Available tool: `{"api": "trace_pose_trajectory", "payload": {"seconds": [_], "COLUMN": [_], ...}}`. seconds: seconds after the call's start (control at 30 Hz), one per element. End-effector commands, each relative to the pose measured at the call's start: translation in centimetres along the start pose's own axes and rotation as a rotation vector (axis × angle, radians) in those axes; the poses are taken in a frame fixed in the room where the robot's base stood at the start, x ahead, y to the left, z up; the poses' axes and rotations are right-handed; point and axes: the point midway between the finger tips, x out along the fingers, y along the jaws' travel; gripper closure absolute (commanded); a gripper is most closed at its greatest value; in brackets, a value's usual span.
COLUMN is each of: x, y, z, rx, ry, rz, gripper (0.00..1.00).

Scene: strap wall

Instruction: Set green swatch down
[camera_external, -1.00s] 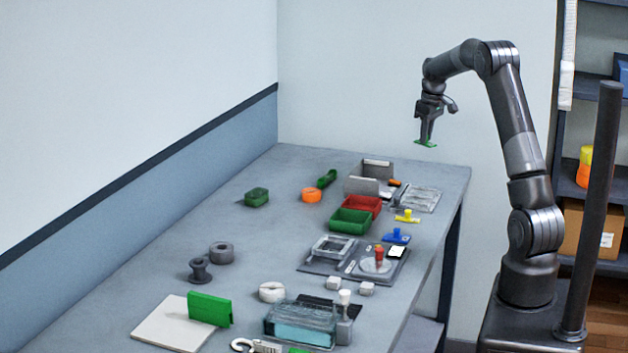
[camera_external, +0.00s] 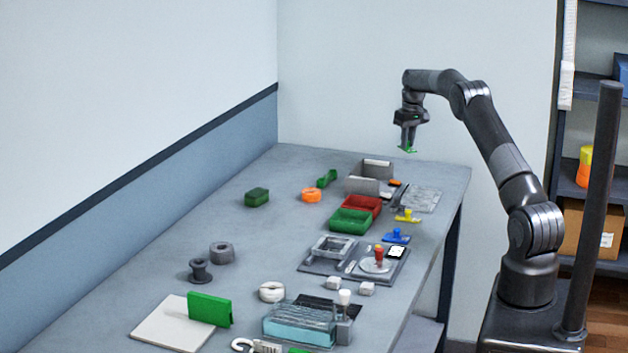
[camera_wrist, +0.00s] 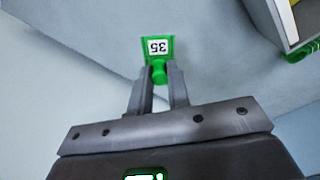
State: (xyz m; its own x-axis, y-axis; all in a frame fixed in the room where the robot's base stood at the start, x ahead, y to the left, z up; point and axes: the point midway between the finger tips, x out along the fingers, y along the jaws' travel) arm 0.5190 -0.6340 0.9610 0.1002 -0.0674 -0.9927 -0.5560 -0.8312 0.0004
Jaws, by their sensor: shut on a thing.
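The green swatch (camera_wrist: 157,46) is a small green plate with a white label reading 35 and a round green knob. My gripper (camera_wrist: 158,78) is shut on its knob in the wrist view. In the external view the green swatch (camera_external: 409,149) hangs at the tips of my gripper (camera_external: 408,143), in the air above the far right end of the grey table (camera_external: 270,175). A yellow swatch-like piece (camera_external: 407,217) and a blue one (camera_external: 396,237) lie on the table's right side.
Below and left of my gripper stand a grey bin (camera_external: 364,185), a red tray (camera_external: 362,206) and a green tray (camera_external: 350,221). A clear flat tray (camera_external: 421,199) lies near the right edge. The table's left middle is mostly clear.

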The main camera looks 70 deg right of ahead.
Motion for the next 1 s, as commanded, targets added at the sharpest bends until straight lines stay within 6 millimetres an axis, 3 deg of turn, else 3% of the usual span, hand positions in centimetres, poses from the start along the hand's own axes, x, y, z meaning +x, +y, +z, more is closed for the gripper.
{"api": "trace_pose_trajectory", "payload": {"seconds": [0.1,0.3,0.47,0.7,1.0], "x": [1.9,3.3,4.0,7.2,7.5], "y": [-1.9,-3.4,-3.6,-3.6,-3.6], "z": [-1.6,-3.0,-3.1,-2.7,-2.7], "rx": [-0.003,0.000,0.001,0.000,0.000], "ry": [-0.001,0.000,-0.001,-0.002,0.000], "rz": [0.000,0.000,0.000,-0.001,0.000], "gripper": [1.00,1.00,1.00,1.00,1.00]}}
